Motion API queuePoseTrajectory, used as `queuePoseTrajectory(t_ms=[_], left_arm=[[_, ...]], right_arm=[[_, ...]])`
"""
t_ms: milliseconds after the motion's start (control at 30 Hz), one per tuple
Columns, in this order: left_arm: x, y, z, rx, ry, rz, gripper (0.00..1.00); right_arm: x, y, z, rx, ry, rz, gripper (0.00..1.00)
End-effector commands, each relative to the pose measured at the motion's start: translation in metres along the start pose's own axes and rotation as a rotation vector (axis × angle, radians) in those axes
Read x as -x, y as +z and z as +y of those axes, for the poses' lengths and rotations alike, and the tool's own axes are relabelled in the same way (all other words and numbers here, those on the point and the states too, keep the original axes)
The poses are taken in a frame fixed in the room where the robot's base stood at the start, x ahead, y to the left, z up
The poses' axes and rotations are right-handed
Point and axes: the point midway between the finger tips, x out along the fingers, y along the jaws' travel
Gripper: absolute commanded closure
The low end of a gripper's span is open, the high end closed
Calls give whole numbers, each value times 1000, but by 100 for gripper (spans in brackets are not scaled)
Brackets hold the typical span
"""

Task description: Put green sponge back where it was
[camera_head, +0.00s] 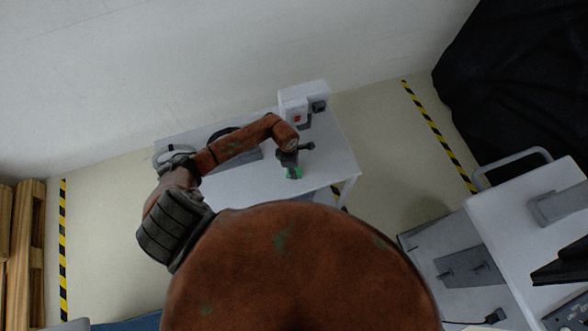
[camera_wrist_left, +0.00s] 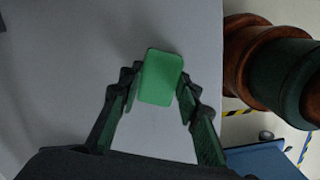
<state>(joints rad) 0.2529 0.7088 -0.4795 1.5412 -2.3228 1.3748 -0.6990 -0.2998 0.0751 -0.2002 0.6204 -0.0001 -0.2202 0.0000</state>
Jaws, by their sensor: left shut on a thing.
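The green sponge (camera_head: 294,173) is at my left gripper, over the right part of the white table (camera_head: 240,188) near its front edge. In the left wrist view the sponge (camera_wrist_left: 161,78) is a flat green block between the two fingertips. My left gripper (camera_head: 292,163) is shut on it; it also shows in the left wrist view (camera_wrist_left: 158,88). The white surface lies below the sponge, and I cannot tell whether the sponge touches it. My right gripper is not in view.
A white box with a red button (camera_head: 298,116) stands at the table's back right. A dark round item (camera_head: 225,134) is partly hidden behind my left arm. A cart (camera_head: 520,205) with a handle stands at the right. Wooden pallets (camera_head: 22,235) are at the far left.

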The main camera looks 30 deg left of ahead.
Motion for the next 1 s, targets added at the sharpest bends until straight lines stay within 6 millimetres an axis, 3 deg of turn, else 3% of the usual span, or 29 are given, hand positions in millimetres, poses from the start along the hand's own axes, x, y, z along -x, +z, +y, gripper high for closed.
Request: queuePoseTrajectory(t_ms=[267,633,767,1000], left_arm=[[-2,0,-2,0,-3,1,51],[4,0,0,0,0,0,51],[22,-1,0,-3,2,2,51],[72,-1,0,-3,2,2,51]], right_arm=[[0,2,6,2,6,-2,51],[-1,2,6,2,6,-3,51],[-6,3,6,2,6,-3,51],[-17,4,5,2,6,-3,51]])
